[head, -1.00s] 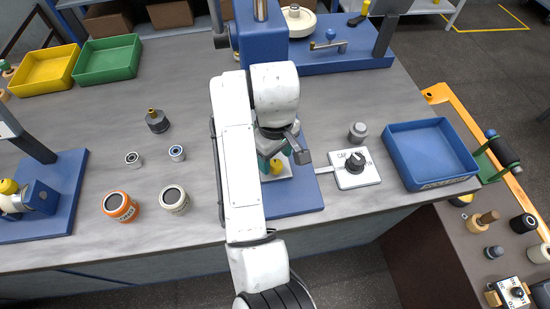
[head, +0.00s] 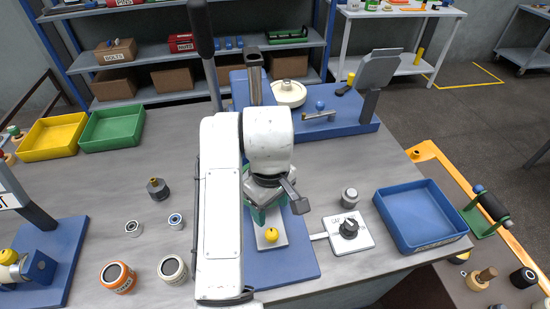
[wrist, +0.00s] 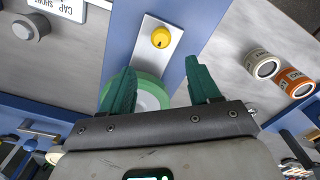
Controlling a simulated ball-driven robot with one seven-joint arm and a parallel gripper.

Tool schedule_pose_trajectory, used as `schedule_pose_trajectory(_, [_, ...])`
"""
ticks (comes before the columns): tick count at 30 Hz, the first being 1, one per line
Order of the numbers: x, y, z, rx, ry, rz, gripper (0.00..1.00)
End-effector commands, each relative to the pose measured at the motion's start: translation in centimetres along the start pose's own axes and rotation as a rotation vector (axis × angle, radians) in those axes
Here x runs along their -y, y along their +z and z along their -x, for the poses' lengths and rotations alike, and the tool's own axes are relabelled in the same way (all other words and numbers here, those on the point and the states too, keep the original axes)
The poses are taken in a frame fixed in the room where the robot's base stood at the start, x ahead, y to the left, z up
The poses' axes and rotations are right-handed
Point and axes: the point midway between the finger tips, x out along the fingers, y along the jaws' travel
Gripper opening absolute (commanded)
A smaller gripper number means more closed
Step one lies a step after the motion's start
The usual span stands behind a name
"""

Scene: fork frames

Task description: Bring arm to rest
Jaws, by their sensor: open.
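My white arm reaches over the workbench (head: 125,255) in the head view. My gripper (wrist: 160,85) shows its two green fingers spread apart in the wrist view, with nothing held between them. In the head view my gripper (head: 262,212) is partly hidden by my arm. A yellow ball-like knob (head: 271,235) sits on a pale plate on a blue base (head: 285,268), in front of the gripper. The knob also shows in the wrist view (wrist: 160,38), beyond the fingertips. A green ring (wrist: 150,92) lies below and between the fingers.
A cap-labelled plate with a black knob (head: 349,229), a grey cap (head: 349,198) and a blue tray (head: 425,242) stand to the right. Orange (head: 118,278) and cream (head: 172,269) rolls stand left of my arm. A blue machine frame with a lever (head: 203,30) rises behind.

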Motion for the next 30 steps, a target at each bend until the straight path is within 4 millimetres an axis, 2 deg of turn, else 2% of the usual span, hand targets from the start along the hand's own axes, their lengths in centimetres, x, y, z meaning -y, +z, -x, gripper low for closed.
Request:
schedule_pose_trajectory(5, [-0.3, 0.2, -0.1, 0.001, 0.004, -0.007, 0.61])
schedule_pose_trajectory(8, [-2.2, 1.6, -0.9, 0.002, 0.031, -0.050, 0.61])
schedule_pose_trajectory(10, [-4.4, 3.6, -1.8, 0.001, 0.065, -0.107, 0.61])
schedule_pose_trajectory(14, [-9.5, 9.2, -4.1, -0.001, 0.149, -0.242, 0.61])
schedule_pose_trajectory(15, [-10.8, 11.1, -4.8, -0.001, 0.174, -0.282, 0.61])
schedule_pose_trajectory(18, [-13.1, 15.8, -6.5, -0.004, 0.225, -0.372, 0.61])
schedule_pose_trajectory(20, [-14.1, 18.7, -7.4, -0.006, 0.249, -0.422, 0.61])
schedule_pose_trajectory(25, [-14.5, 26.5, -10.3, -0.011, 0.282, -0.544, 0.61])
schedule_pose_trajectory(28, [-13.3, 30.7, -12.0, -0.016, 0.277, -0.612, 0.61])
schedule_pose_trajectory(30, [-11.9, 33.4, -13.1, -0.020, 0.261, -0.657, 0.61])
